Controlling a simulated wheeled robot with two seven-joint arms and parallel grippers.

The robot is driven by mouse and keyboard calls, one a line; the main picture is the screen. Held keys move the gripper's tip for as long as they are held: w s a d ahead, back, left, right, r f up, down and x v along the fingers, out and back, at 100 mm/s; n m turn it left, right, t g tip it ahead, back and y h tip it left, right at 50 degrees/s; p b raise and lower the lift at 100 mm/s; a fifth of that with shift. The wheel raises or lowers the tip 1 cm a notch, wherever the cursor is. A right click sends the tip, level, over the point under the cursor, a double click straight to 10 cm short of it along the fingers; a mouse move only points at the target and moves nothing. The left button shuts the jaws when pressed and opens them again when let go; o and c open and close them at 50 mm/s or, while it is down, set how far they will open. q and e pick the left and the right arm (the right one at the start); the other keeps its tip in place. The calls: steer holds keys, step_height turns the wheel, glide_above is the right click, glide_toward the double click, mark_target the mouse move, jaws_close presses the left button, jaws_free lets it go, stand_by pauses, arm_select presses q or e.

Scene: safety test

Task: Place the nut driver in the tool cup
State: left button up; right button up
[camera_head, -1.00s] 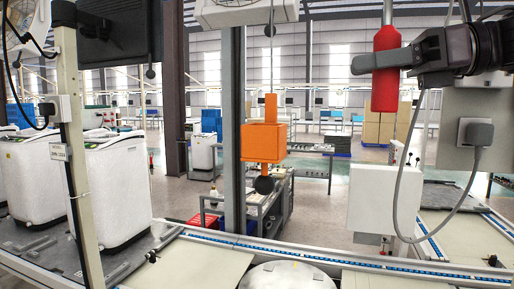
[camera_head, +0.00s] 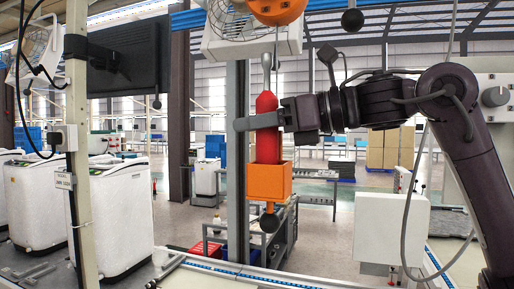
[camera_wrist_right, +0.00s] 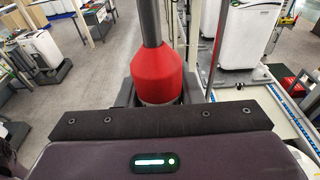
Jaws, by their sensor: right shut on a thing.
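The nut driver (camera_head: 266,118) is upright, with its red handle down and grey shaft up. My right gripper (camera_head: 262,122) is shut around the handle, its arm coming in from the right. The handle also shows in the right wrist view (camera_wrist_right: 157,72), with the dark shaft above it. The orange tool cup (camera_head: 269,184) is directly below the gripper. The handle's lower end meets the cup's opening and is hidden by the front wall; how deep it reaches I cannot tell. My left gripper is not in view.
A grey post (camera_head: 236,130) stands just left of the cup. A dark monitor (camera_head: 122,65) and fan (camera_head: 232,18) are higher up at left and centre. An orange round thing (camera_head: 277,9) hangs above. A white box (camera_head: 391,228) with a cable is at lower right.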

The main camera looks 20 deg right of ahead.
mark_target(263, 149)
steer(key=shift+d+f, duration=0.15)
steer(key=shift+f, duration=1.95)
steer(key=shift+s+f, duration=0.1)
steer(key=o, duration=1.2)
steer(key=shift+f, duration=0.1)
steer(key=shift+r, duration=0.3)
steer(key=shift+s+d+f, duration=0.1)
steer(key=shift+s+d, duration=0.1)
steer(key=shift+d, duration=0.1)
steer(key=b+v, duration=0.2)
steer(key=v, duration=0.9)
steer(key=shift+s+d+b, duration=0.1)
steer(key=shift+b, duration=0.25)
